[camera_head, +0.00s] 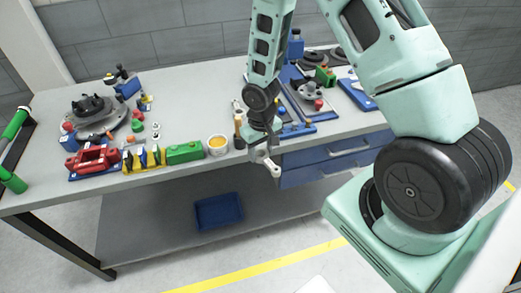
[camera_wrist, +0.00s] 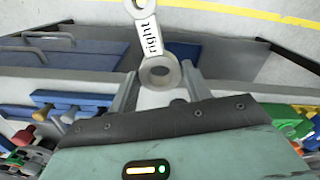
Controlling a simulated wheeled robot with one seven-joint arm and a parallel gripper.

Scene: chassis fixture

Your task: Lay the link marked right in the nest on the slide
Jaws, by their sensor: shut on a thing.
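The link marked right (camera_wrist: 146,24) is a pale grey bar with a ring at each end and the word "right" in black. My gripper (camera_wrist: 160,82) is shut on its near ring, and the far end sticks out beyond the fingers. In the head view, my gripper (camera_head: 261,151) hangs at the front edge of the bench, above the drawers' side, with the link (camera_head: 273,168) pointing down and out over the floor. A blue railed fixture (camera_head: 297,107) just behind my gripper may be the slide. My arm partly covers it, and I cannot make out the nest.
The grey bench (camera_head: 190,115) carries a round fixture (camera_head: 96,117), red part (camera_head: 93,158), green block (camera_head: 184,153) and yellow-filled cup (camera_head: 217,145) left of my gripper. Blue drawers (camera_head: 330,153) are under the bench. A blue bin (camera_head: 218,211) sits below.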

